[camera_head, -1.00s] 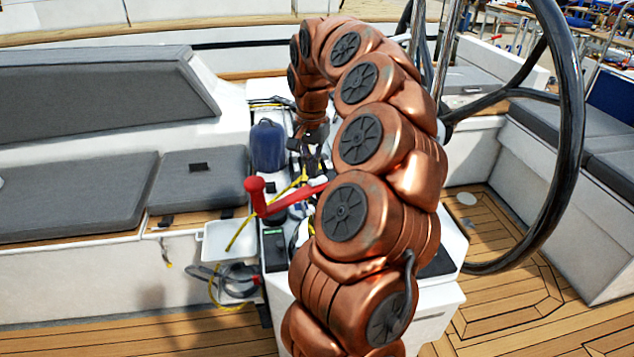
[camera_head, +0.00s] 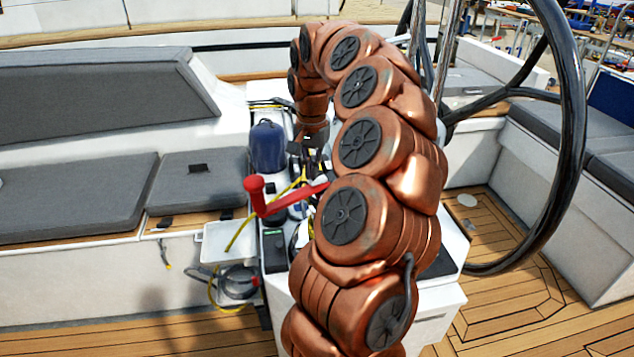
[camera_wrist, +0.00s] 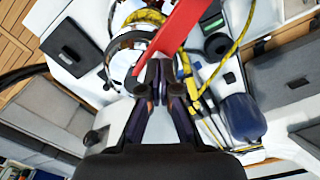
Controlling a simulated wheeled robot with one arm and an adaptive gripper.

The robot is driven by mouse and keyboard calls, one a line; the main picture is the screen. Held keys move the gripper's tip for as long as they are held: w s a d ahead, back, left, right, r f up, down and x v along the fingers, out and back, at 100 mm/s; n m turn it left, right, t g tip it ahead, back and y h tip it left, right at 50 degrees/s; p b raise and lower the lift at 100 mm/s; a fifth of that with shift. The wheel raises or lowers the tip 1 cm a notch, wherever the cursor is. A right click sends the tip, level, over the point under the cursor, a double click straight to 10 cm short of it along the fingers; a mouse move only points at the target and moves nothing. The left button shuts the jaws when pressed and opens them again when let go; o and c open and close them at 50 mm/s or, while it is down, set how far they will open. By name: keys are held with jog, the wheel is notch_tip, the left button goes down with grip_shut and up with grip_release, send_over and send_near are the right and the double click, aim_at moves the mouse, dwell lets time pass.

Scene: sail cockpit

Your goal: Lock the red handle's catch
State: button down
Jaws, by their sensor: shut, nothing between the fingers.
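The red handle (camera_head: 284,200) is a crank arm with an upright knob at its left end, above the white console; its right end is hidden behind my arm. In the wrist view the red handle (camera_wrist: 186,27) runs from the top edge down to just before my fingertips. My gripper (camera_wrist: 157,88) is shut and empty, its tips close to the handle's lower end; I cannot tell whether they touch. In the head view my gripper (camera_head: 314,152) is small and partly hidden, beyond the handle. The catch itself cannot be made out clearly.
A blue cylinder (camera_head: 268,147) stands on the console; it also shows in the wrist view (camera_wrist: 242,117). Yellow rope (camera_wrist: 228,60) lies near the handle. A large black steering wheel (camera_head: 572,130) stands at the right. Grey cushions (camera_head: 75,190) line the left bench.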

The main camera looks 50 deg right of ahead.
jog(key=shift+f+b, duration=0.5)
jog(key=shift+f, duration=0.15)
dwell(0.4)
jog(key=shift+r, duration=0.15)
jog(key=shift+r+p, duration=0.7)
jog(key=shift+r, duration=2.7)
